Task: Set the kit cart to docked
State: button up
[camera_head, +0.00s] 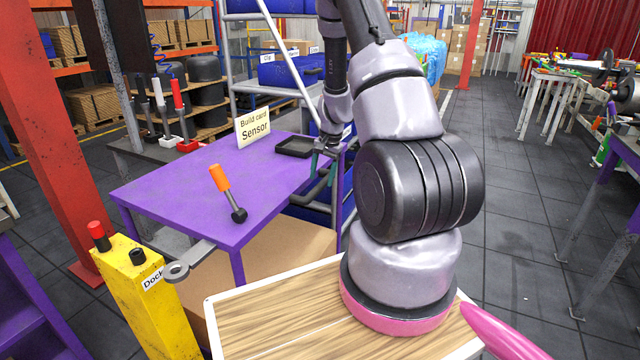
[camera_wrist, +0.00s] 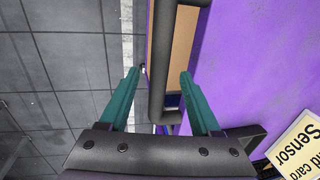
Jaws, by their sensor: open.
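The kit cart (camera_head: 190,185) has a purple top and stands left of my arm. A dark handle (camera_head: 322,182) is at its right end. A metal ring (camera_head: 178,271) sticks out from its near left side, close to a yellow post (camera_head: 140,290) labelled "Dock"; I cannot tell whether they touch. My gripper (camera_head: 326,147) is at the handle end. In the wrist view, my gripper (camera_wrist: 159,72) has its teal fingers apart, one on each side of the dark handle bar (camera_wrist: 163,70). Whether either finger touches the bar is unclear.
On the cart are an orange-handled tool (camera_head: 222,185), a black tray (camera_head: 295,147) and a "Build card Sensor" sign (camera_head: 253,128). A blue-bin rack (camera_head: 285,70) stands behind. An orange-red pillar (camera_head: 45,120) is at left. Open floor (camera_head: 510,230) lies at right.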

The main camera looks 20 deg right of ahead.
aim_at(320, 184)
jog(key=shift+w+a+f, duration=0.1)
jog(key=shift+f, duration=0.65)
jog(key=shift+w+a+f, duration=0.1)
jog(key=shift+f, duration=0.65)
jog(key=shift+c, duration=0.2)
grip_shut()
